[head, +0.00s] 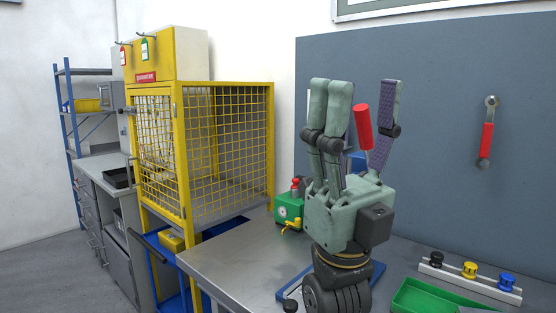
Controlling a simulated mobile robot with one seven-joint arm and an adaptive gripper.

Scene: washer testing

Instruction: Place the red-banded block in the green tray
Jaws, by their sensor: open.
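My gripper (359,95) is grey-green, with its fingers pointing up and spread open above the right part of the metal workbench. The green tray (432,298) lies on the bench at the bottom right, partly cut off by the picture edge. My gripper is up and to the left of it, apart from it. I cannot make out a red-banded block in this view. A red cylindrical handle (362,127) shows between the fingers; I cannot tell whether it is between them or behind them.
A yellow mesh cage (226,150) stands left of the bench (235,252). A green unit (288,208) with a red top sits at the back. A white rack (458,279) with black, yellow and blue knobs stands behind the tray. A red-handled tool (486,140) hangs on the grey panel.

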